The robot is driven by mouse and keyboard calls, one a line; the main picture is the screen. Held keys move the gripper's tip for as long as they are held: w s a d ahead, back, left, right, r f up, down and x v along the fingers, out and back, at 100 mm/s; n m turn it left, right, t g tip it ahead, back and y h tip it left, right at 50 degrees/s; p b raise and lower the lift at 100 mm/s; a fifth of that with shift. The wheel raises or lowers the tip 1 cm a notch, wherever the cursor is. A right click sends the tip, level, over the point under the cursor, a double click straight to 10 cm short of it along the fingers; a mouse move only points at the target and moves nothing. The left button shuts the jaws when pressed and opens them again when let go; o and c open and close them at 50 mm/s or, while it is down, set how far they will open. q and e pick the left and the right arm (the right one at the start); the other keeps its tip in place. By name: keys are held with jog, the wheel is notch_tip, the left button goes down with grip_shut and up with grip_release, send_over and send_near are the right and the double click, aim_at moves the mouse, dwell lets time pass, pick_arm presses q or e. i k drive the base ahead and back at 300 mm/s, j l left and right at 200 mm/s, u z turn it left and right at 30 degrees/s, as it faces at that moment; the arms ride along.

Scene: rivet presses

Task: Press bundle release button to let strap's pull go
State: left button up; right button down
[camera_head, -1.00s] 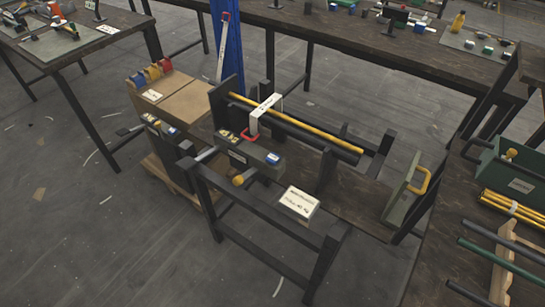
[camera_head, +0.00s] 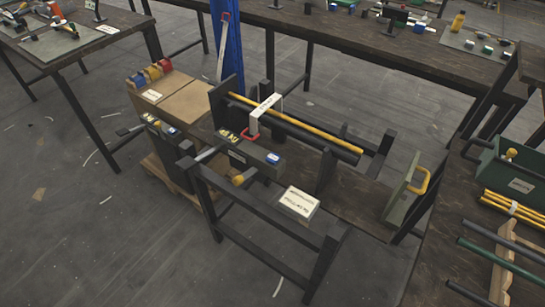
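A dark grey box (camera_head: 250,155) on the black frame carries a small blue button-like part (camera_head: 272,158) on its right end and yellow-and-black markings (camera_head: 228,136) on its left. I cannot tell for sure that the blue part is the bundle release button. Long yellow rods (camera_head: 320,138) lie in the frame, with a white strap-like bar (camera_head: 265,107) across them and a red handle (camera_head: 250,136) at its lower end. Neither of my grippers shows in this view.
A labelled white plate (camera_head: 299,202) sits on the frame's front. Cardboard boxes (camera_head: 175,97) stand to the left. On the right bench are a green bin (camera_head: 505,170), bundled yellow rods (camera_head: 510,206) and a wooden rack (camera_head: 502,262). The floor (camera_head: 90,250) at the lower left is open.

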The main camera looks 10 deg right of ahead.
aim_at(272, 158)
jog(key=i+j+z, duration=0.15)
jog(key=j, duration=0.9)
jog(key=j+z, duration=0.15)
jog(key=j, duration=0.85)
jog(key=i, duration=0.05)
